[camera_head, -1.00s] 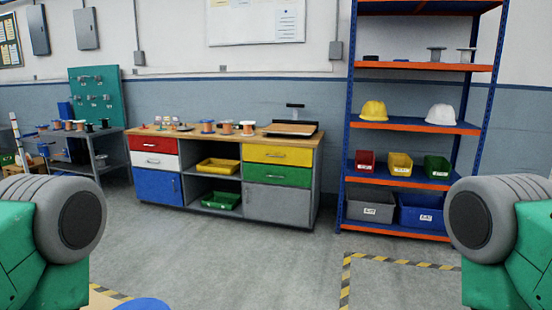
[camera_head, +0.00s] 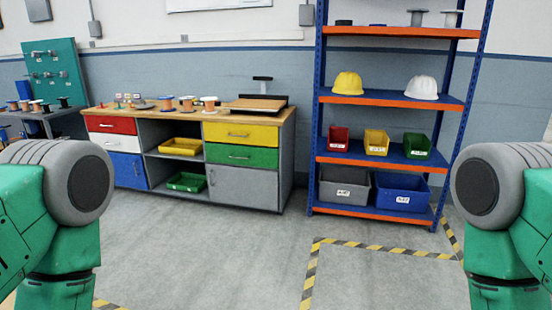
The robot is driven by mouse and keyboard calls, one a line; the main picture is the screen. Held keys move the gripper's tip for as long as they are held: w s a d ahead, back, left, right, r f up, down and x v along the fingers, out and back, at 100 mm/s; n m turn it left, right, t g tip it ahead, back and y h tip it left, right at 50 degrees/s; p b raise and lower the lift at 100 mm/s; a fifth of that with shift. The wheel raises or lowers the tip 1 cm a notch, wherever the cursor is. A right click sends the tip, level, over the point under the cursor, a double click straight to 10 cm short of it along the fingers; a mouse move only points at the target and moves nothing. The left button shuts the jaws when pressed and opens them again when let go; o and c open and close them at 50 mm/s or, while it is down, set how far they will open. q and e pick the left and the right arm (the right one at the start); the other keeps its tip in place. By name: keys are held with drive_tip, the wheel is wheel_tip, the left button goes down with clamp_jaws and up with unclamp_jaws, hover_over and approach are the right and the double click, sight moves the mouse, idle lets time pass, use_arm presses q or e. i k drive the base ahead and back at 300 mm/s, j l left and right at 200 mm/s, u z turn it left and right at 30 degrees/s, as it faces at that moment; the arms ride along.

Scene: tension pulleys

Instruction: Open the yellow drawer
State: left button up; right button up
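The yellow drawer (camera_head: 240,134) is the top right drawer of a workbench cabinet (camera_head: 287,160) ahead of me, left of centre. It is shut and has a bar handle (camera_head: 238,135) across its front. The green drawer (camera_head: 241,156) lies directly below it. My two green and grey arms show at the left and right edges, well short of the cabinet. Neither gripper is in the frame.
A blue and orange shelf rack (camera_head: 392,99) stands right of the cabinet, with helmets and bins. Spools (camera_head: 186,103) and a flat tray (camera_head: 259,104) sit on the wooden top. Open grey floor (camera_head: 210,245) lies ahead; striped tape (camera_head: 312,270) marks it at right.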

sight(263, 136)
drive_tip(key=i+l+z, duration=0.2)
drive_tip(key=i, duration=0.8)
drive_tip(key=i+l+z, duration=0.25)
drive_tip(key=i, duration=0.75)
drive_tip(key=i+j+z, duration=0.1)
drive_tip(key=i+j, duration=0.15)
drive_tip(key=i+j+z, duration=0.1)
drive_tip(key=i+j, duration=0.15)
drive_tip(key=j, duration=0.25)
drive_tip(key=i+j, duration=0.25)
drive_tip(key=j, duration=0.15)
drive_tip(key=i+j+z, duration=0.15)
drive_tip(key=j, duration=0.25)
drive_tip(key=i+j, duration=0.1)
drive_tip(key=j, duration=0.8)
drive_tip(key=i+j+z, duration=0.1)
drive_tip(key=j, duration=0.35)
drive_tip(key=i, duration=0.05)
